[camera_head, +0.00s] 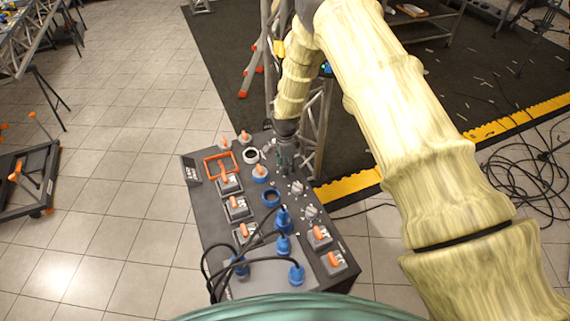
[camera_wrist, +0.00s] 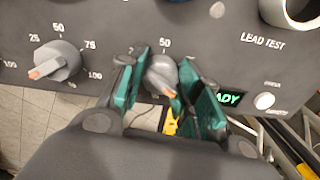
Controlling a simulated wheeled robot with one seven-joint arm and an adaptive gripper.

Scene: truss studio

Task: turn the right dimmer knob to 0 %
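The right dimmer knob (camera_wrist: 161,76) is grey with an orange pointer mark that faces lower right in the wrist view. A printed 50 stands above it; most of its other scale marks are hidden by my fingers. My gripper (camera_wrist: 163,62) has one green finger on each side of this knob, and they look closed on its sides. In the head view my gripper (camera_head: 286,160) is low over the far right part of the dark console (camera_head: 190,166), and it hides the knob there. A neighbouring dimmer knob (camera_wrist: 57,62) is to the left, its orange mark facing lower left.
A LEAD TEST socket (camera_wrist: 290,12) is at the upper right. Blue plugs (camera_head: 283,243) with black cables and orange-handled switches (camera_head: 234,207) crowd the console's near part.

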